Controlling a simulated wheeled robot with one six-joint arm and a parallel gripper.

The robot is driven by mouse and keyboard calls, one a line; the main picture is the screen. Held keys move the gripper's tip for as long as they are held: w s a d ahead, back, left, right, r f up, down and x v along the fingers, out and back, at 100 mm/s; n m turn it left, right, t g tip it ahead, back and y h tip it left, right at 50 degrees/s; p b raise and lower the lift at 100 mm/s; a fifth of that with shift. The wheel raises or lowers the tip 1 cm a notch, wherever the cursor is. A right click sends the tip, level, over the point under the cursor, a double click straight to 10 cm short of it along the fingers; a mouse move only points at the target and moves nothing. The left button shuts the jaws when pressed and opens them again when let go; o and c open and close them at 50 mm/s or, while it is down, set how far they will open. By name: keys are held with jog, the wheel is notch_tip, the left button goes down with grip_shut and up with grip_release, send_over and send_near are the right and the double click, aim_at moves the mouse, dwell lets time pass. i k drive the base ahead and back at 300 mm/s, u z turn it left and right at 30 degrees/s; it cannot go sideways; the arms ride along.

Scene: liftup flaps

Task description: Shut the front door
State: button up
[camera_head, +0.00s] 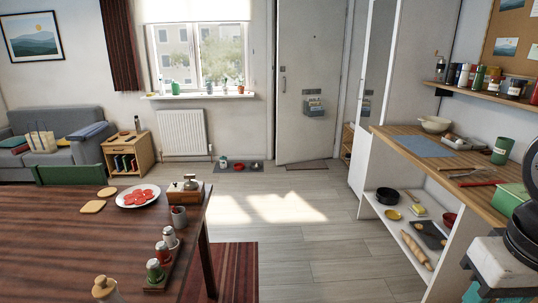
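The front door (312,62) is a pale, tall panel in the back wall, right of the window. It appears slightly ajar, its handle-side left edge standing a little into the room; the exact gap is hard to tell. A handle (284,82) sits on its left side. A grey holder with papers (313,103) hangs on its face. Parts of my arm show at the lower right edge, far from the door. My gripper is not in view.
A doormat (307,165) lies at the door's foot. A tray with small items (238,166) lies on the floor left of it. A wooden table (60,245) stands at left, a counter (400,137) with shelves at right. Bare floor (300,232) lies between them towards the door.

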aim_at(310, 34)
jog(key=u, duration=0.15)
jog(key=i, duration=1.9)
jog(key=u, duration=0.35)
jog(key=i, duration=1.95)
jog(key=u, duration=0.2)
jog(key=i, duration=2.45)
jog(key=z, duration=1.45)
